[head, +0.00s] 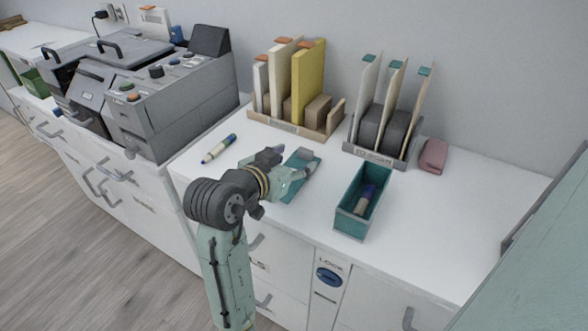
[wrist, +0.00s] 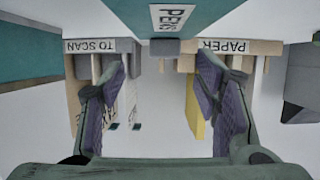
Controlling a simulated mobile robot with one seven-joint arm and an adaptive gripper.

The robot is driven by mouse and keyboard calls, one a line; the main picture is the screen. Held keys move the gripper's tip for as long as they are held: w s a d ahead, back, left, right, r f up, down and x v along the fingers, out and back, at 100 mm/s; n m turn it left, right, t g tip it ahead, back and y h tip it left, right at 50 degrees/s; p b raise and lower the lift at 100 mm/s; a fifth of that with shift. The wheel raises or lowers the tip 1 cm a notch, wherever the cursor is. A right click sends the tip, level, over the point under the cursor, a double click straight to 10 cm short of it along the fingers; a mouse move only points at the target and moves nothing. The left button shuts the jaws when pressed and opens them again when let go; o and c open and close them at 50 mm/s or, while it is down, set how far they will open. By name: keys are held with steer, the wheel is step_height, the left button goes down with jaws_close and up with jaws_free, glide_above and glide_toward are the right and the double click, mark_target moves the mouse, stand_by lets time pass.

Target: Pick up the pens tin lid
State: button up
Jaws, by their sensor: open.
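The pens tin lid (head: 296,161) is a flat teal plate with a grey knob, lying on the white desk. In the wrist view the lid (wrist: 140,14) shows at the top edge with a white PENS label and the grey knob (wrist: 165,47). My gripper (head: 291,163) is over the lid and partly hides it. In the wrist view my gripper (wrist: 163,95) has its two purple-padded fingers wide apart with nothing between them. The knob appears beyond the fingertips, between their lines. Contact with the lid cannot be told.
The open teal tin (head: 345,222) holds a pen, right of the lid. A loose pen (head: 218,148) lies to the left. Two file racks (head: 295,128) (head: 378,155) and a pink case (head: 433,156) stand behind. A grey machine (head: 180,105) is at the left.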

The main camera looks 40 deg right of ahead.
mark_target(304, 151)
steer(key=x, duration=0.5)
steer(key=shift+w+a+r+p, duration=0.1)
steer(key=shift+w+r+p, duration=0.1)
steer(key=shift+w+p, duration=0.15)
steer(key=shift+c, duration=0.4)
steer(key=c, duration=1.2)
steer(key=shift+o, duration=0.2)
steer(key=shift+r, duration=0.15)
